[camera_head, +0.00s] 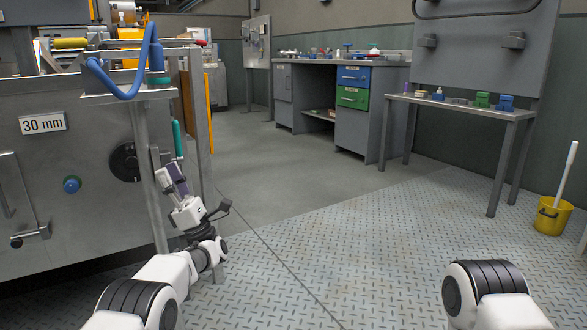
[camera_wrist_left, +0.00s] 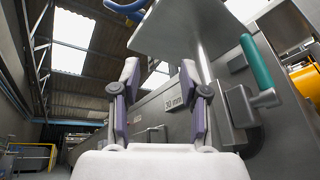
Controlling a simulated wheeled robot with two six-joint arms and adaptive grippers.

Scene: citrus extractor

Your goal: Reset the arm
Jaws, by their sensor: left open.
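My left arm comes in from the lower left in the head view. My left gripper (camera_head: 172,177) is raised beside the grey machine, near a metal post. The left wrist view shows its two fingers (camera_wrist_left: 159,95) apart with nothing between them. The grey citrus machine (camera_head: 70,130) fills the left side and bears a "30 mm" sign, a black round dial and a blue knob. A teal handle (camera_wrist_left: 257,62) is right of the fingers in the wrist view, apart from them. It also shows in the head view (camera_head: 178,139). Only a shoulder part of my right arm shows; its gripper is out of view.
A blue hose (camera_head: 150,50) loops over a metal shelf above the gripper. A workbench with blue and green drawers (camera_head: 353,98) stands at the back. A narrow side table (camera_head: 460,105) and a yellow bucket (camera_head: 551,217) are at the right. The middle floor is clear.

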